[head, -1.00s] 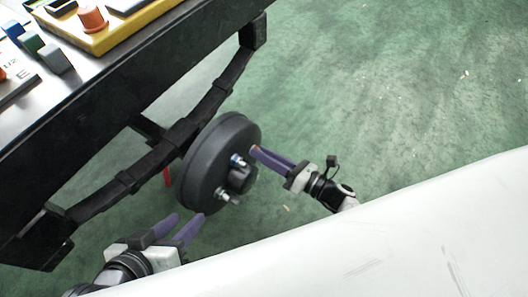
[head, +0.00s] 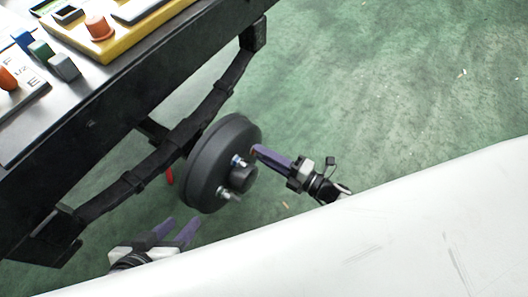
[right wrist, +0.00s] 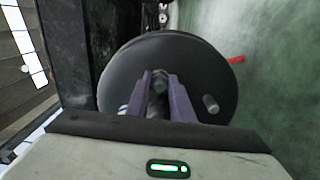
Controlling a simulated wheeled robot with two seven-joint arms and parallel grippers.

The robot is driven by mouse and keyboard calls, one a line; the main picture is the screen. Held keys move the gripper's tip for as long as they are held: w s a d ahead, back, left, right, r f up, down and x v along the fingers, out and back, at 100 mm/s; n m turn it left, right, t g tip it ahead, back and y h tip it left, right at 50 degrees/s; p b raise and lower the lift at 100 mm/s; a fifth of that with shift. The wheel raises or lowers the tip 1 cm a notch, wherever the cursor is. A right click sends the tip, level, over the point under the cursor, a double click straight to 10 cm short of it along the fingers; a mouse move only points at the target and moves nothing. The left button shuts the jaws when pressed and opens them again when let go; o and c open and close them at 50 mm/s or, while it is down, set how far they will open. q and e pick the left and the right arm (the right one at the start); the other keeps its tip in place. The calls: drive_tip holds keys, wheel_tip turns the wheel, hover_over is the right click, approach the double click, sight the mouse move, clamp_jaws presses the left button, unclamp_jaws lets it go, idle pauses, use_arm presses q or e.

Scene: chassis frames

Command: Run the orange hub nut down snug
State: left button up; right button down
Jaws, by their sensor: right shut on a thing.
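The dark round hub drum (head: 207,163) hangs on the axle side, with a raised centre cap (head: 242,178) and studs on its face. A blue-marked stud or nut (head: 238,160) and a pale metal one (head: 226,193) show on the face. My right gripper (head: 256,150) is shut at the drum's upper right edge; a faint orange tint shows at its tips, and the nut itself is mostly hidden by the fingers. In the right wrist view its purple fingers (right wrist: 160,85) point at the drum face (right wrist: 210,75). My left gripper (head: 184,222) is open and empty, below left of the drum.
The dark leaf spring (head: 130,182) and chassis rail (head: 150,75) run diagonally behind the drum. A bench above holds a yellow tray (head: 120,40) and coloured blocks. A red post (head: 169,176) stands behind the drum. Green floor to the right is clear.

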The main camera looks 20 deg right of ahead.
use_arm(q)
drive_tip(key=shift+s+a+p, duration=0.25)
drive_tip(key=shift+a+p, duration=0.1)
use_arm(e)
drive_tip(key=shift+s+d+f+m, duration=0.1)
drive_tip(key=shift+m, duration=0.8)
drive_tip(key=shift+s+d+f+m, duration=0.1)
drive_tip(key=shift+m, duration=0.8)
use_arm(q)
drive_tip(key=shift+r, duration=0.1)
use_arm(e)
drive_tip(key=c, duration=1.8)
unclamp_jaws()
use_arm(q)
drive_tip(key=shift+w+r, duration=0.1)
drive_tip(key=shift+r, duration=0.05)
use_arm(e)
drive_tip(key=shift+r, duration=0.1)
drive_tip(key=shift+a, duration=0.1)
use_arm(q)
drive_tip(key=shift+s+a+r+n+t+y+p, duration=0.25)
drive_tip(key=shift+a+r+n+t+p, duration=0.35)
drive_tip(key=shift+p, duration=0.5)
use_arm(e)
drive_tip(key=v, duration=1)
drive_tip(key=shift+s, duration=0.1)
